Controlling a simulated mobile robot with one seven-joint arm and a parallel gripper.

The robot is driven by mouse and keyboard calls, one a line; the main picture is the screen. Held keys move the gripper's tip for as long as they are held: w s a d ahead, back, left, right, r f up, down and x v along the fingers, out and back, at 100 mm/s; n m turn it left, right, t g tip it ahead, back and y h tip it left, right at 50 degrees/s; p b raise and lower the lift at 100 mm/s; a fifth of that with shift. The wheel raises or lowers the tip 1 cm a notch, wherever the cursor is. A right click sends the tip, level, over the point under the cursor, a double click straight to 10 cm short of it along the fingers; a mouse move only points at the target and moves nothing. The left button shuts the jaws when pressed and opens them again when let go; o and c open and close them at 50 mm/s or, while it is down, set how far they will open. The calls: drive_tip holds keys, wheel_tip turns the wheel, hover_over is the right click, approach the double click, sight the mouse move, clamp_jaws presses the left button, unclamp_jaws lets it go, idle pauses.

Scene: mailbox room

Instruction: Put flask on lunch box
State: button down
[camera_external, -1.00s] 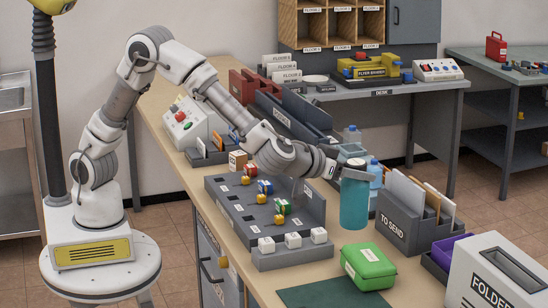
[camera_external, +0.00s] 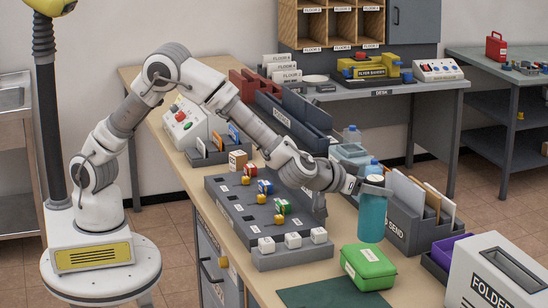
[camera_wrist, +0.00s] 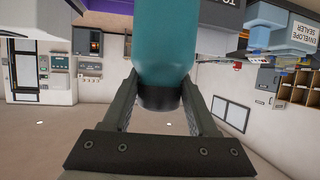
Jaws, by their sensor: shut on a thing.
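The teal flask (camera_external: 372,216) is upright in the air above the worktable in the external view, held near its top. My gripper (camera_external: 376,189) is shut on it. In the wrist view the flask (camera_wrist: 160,50) stands between the two fingers of my gripper (camera_wrist: 160,100), around its dark end. The green lunch box (camera_external: 367,266) with a white label lies closed on the front part of the table. The flask appears above and behind the lunch box, apart from it. The lunch box does not show in the wrist view.
The grey "TO SEND" holder (camera_external: 405,215) with envelopes stands close to the right of the flask. A sloped grey board (camera_external: 235,205) with coloured blocks is to the left. A dark green mat (camera_external: 333,294) lies in front. The white folder machine (camera_external: 497,280) is at right.

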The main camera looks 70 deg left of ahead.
sight(374, 206)
drive_tip(key=shift+f+b, duration=0.45)
drive_tip(key=shift+f, duration=1.45)
drive_tip(key=shift+f, duration=0.55)
drive_tip(key=shift+c, duration=0.9)
unclamp_jaws()
drive_tip(key=shift+r, duration=0.15)
drive_tip(key=p+v, duration=0.1)
drive_tip(key=v, duration=1.1)
drive_tip(key=shift+r, duration=0.35)
